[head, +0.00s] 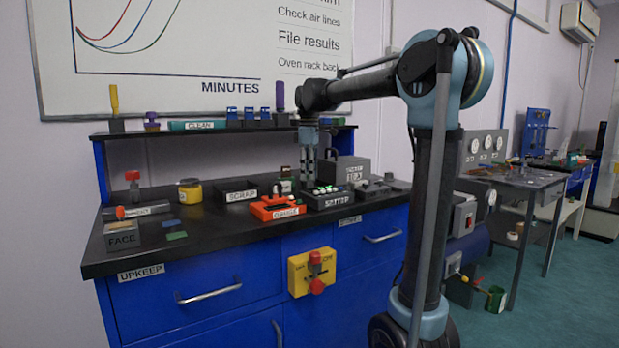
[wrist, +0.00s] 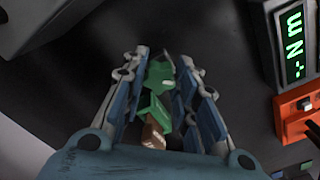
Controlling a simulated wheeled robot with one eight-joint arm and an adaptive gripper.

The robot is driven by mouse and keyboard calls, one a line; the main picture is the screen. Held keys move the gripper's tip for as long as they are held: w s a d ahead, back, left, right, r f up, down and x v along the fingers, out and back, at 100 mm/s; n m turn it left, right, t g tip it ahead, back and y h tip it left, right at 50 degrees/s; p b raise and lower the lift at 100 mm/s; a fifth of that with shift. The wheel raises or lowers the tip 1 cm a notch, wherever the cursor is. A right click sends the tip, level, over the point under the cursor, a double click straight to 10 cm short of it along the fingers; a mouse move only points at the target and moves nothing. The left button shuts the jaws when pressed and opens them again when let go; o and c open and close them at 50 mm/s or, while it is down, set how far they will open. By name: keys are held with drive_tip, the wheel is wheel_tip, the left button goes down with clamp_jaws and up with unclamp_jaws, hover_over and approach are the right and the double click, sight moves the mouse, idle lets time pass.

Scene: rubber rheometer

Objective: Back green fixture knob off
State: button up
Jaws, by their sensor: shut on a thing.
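The green fixture knob (wrist: 156,76) shows in the wrist view between the two blue-padded fingers of my gripper (wrist: 164,62). The fingers are shut on it, and their pads cover its sides. A second green part (wrist: 152,108) and a brown piece (wrist: 153,136) lie just below it in the picture, partly hidden by my gripper. In the head view my gripper (head: 309,172) points down over the back of the black bench top, behind the SETTER box. The knob is too small to make out there.
The dark SETTER box (head: 336,198) with a green display and an orange device (head: 277,208) stand close in front. A grey box (head: 346,171) is just right of my gripper. A SCRAP box (head: 241,193) and a yellow jar (head: 190,191) stand to the left.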

drive_tip(key=n, duration=0.4)
drive_tip(key=shift+n, duration=0.3)
idle(0.3)
drive_tip(key=n, duration=0.4)
drive_tip(key=shift+w+n, duration=0.1)
drive_tip(key=shift+n, duration=0.2)
drive_tip(key=o, duration=0.9)
